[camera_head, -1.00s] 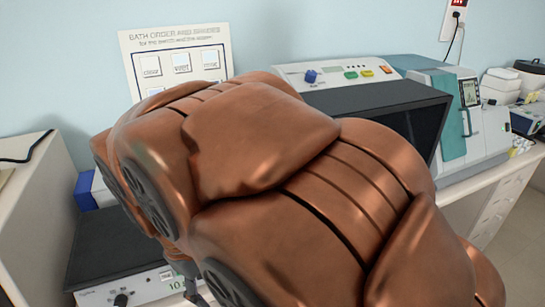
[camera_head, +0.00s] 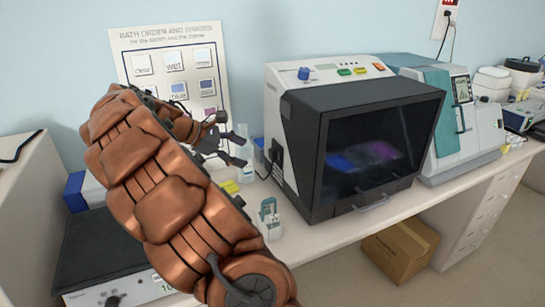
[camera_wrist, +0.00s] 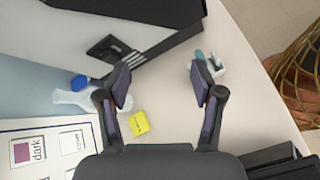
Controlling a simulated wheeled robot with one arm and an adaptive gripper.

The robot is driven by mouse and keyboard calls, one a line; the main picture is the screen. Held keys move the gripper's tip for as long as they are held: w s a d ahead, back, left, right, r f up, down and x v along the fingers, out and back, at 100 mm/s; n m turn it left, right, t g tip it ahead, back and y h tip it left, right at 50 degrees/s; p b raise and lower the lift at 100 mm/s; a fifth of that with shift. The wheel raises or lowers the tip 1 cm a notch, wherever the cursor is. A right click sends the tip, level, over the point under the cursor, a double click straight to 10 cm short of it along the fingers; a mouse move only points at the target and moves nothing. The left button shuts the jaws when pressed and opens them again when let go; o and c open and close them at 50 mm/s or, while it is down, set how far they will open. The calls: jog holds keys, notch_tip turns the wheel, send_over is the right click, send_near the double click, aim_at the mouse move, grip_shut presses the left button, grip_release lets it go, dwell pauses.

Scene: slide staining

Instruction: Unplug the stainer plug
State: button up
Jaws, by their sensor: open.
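The stainer (camera_head: 362,150) is a white and black machine with a dark front window, right of my gripper. A black plug-like part (camera_head: 276,152) sits on its left side panel. In the wrist view a black fitting (camera_wrist: 106,48) shows on the machine's side, above and left of my fingers; whether a plug is seated in it is unclear. My gripper (camera_head: 240,147) is open and empty, left of that panel and apart from it. In the wrist view my gripper (camera_wrist: 161,84) has its two fingers spread over the bench top.
A yellow block (camera_wrist: 138,122) and a clear bottle with a blue cap (camera_wrist: 79,82) stand near my fingers. A small pale holder (camera_head: 270,218) stands in front of the stainer. A poster (camera_head: 150,40) is behind. A wall outlet (camera_head: 448,20) with a cord is at upper right.

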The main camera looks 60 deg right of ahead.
jog(key=w+d+f+n+g+h, duration=0.1)
jog(key=w+d+f+n, duration=0.1)
jog(key=d, duration=0.2)
jog(key=w+d+f+n+h, duration=0.1)
jog(key=w+d+f, duration=0.1)
jog(key=w+d, duration=0.15)
jog(key=n+b, duration=0.1)
jog(key=n, duration=0.2)
send_near(270, 154)
jog(key=shift+d+f, duration=0.25)
jog(key=shift+d, duration=0.05)
jog(key=shift+b+x, duration=1.4)
jog(key=shift+x, duration=1.1)
jog(key=shift+s+d, duration=0.15)
jog(key=shift+d, duration=0.1)
jog(key=shift+p+x, duration=0.4)
jog(key=shift+x, duration=1.35)
jog(key=shift+p, duration=0.6)
